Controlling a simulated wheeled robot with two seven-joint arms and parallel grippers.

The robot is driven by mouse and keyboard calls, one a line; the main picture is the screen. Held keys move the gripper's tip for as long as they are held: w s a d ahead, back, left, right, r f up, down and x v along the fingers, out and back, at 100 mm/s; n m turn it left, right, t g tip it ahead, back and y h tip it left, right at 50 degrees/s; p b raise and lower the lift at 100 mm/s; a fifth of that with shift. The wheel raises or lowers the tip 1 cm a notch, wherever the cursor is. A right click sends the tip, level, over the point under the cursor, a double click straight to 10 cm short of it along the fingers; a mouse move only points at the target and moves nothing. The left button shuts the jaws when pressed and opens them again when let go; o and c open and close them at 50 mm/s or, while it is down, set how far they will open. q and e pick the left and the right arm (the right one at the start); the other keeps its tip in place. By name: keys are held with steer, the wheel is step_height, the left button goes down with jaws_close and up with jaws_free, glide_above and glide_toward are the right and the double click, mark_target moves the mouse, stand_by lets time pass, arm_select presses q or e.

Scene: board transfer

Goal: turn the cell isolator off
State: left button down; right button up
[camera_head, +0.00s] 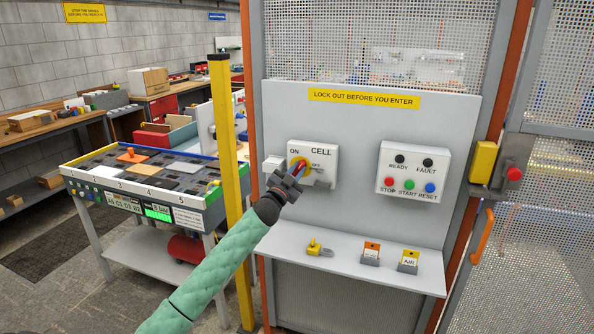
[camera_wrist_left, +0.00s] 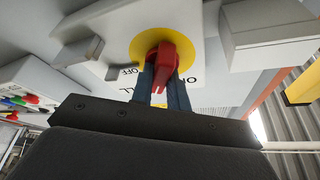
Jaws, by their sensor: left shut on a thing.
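The cell isolator (camera_head: 321,154) is a white box on the grey panel, marked CELL, ON and OFF. Its red handle sits on a yellow disc (camera_head: 294,161). My left gripper (camera_head: 290,178) is at the front of the isolator. In the left wrist view the two dark fingers (camera_wrist_left: 162,88) are shut on the red handle (camera_wrist_left: 162,62), one on each side. There the handle's narrow end lies between the ON and OFF words; its exact setting is hard to tell. The fingers hide part of the disc and lettering. My right gripper is not in view.
A grey shelf (camera_head: 340,257) below holds a yellow padlock-like piece (camera_head: 317,247) and two tag holders (camera_head: 371,254). A button box (camera_head: 413,175) is right of the isolator. A yellow post (camera_head: 228,190) and a board table (camera_head: 140,190) stand left. The panel between the boxes is clear.

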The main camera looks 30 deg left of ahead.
arm_select(q)
steer(key=shift+r+m+h, duration=0.15)
steer(key=shift+m+h, duration=0.25)
steer(key=shift+m, duration=0.4)
steer(key=shift+m+h+p, duration=0.35)
steer(key=shift+m+h, duration=0.05)
steer(key=shift+m, duration=0.2)
steer(key=m+g+h+p, duration=0.1)
steer(key=m+p, duration=0.1)
steer(key=m, duration=0.1)
steer(key=m+g+p, duration=0.1)
steer(key=m+p, duration=0.1)
steer(key=m, duration=0.2)
steer(key=shift+r+g+h, duration=0.1)
steer(key=shift+g+h, duration=0.2)
steer(key=shift+h, duration=0.1)
steer(key=m+p, duration=0.1)
steer(key=m, duration=0.1)
steer(key=m+g+p, duration=0.1)
steer(key=shift+f+m+p, duration=0.2)
steer(key=shift+m+p, duration=0.2)
steer(key=shift+f, duration=0.1)
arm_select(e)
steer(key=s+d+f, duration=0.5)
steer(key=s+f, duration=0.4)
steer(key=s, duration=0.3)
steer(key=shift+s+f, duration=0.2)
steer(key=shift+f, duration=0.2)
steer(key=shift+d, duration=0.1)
